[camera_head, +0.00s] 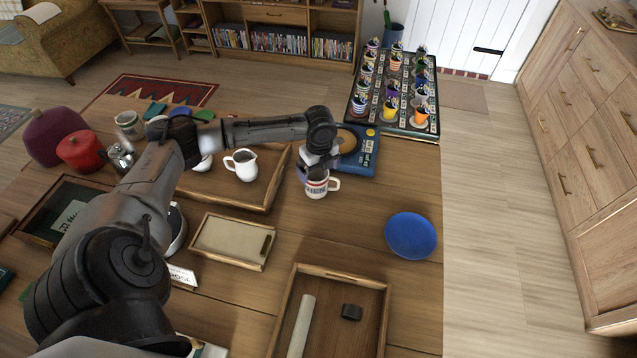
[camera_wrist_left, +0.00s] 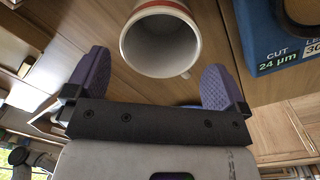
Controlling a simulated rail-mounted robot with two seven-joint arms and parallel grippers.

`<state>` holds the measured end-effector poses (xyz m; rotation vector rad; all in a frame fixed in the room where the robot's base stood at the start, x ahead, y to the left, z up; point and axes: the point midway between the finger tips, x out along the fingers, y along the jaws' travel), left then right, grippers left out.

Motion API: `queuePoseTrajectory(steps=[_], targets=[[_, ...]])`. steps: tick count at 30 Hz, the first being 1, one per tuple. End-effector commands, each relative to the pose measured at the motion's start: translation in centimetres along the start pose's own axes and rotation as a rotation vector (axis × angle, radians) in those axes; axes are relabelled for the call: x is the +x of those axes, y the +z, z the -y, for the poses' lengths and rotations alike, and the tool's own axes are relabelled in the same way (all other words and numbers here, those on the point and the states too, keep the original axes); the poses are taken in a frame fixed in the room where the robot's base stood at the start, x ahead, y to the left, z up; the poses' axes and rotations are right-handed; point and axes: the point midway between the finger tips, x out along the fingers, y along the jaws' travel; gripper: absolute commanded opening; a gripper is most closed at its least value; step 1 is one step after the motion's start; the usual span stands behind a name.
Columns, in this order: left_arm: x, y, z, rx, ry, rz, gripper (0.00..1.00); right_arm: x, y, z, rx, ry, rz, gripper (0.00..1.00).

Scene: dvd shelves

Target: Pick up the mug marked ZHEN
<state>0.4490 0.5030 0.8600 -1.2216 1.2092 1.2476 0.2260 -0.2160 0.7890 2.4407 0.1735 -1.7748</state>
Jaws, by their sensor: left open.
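A white mug (camera_head: 317,186) with red bands and dark lettering stands upright on the wooden table, its handle to the right. The lettering is too small to read as ZHEN. My left gripper (camera_head: 318,166) is at the mug's top, pointing down at it. In the left wrist view the mug (camera_wrist_left: 161,42) shows its open, empty mouth between and beyond the two purple finger pads. The left gripper (camera_wrist_left: 155,78) is open, with a finger to each side and a gap to the mug. My right gripper is in neither view.
A blue box (camera_head: 362,164) stands right behind the mug; a white jug (camera_head: 243,166) sits in a wooden tray (camera_head: 268,192) to its left. A blue plate (camera_head: 411,235) lies to the right. A rack (camera_head: 430,131) of colourful cups stands farther back. Table between mug and plate is clear.

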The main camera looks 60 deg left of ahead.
Motion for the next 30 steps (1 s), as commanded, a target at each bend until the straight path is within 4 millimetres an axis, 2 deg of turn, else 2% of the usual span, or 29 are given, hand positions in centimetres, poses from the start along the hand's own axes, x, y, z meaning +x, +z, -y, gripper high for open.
queuePoseTrajectory(steps=[9,17,30], targets=[[4.0,0.2,-0.1,0.001,0.002,0.000,1.00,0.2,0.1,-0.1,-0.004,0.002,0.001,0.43],[4.4,0.2,-0.1,0.001,0.000,0.000,1.00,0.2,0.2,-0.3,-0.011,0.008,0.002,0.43],[4.4,0.2,-0.1,0.001,0.000,0.000,0.59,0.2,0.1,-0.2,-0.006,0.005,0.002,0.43]])
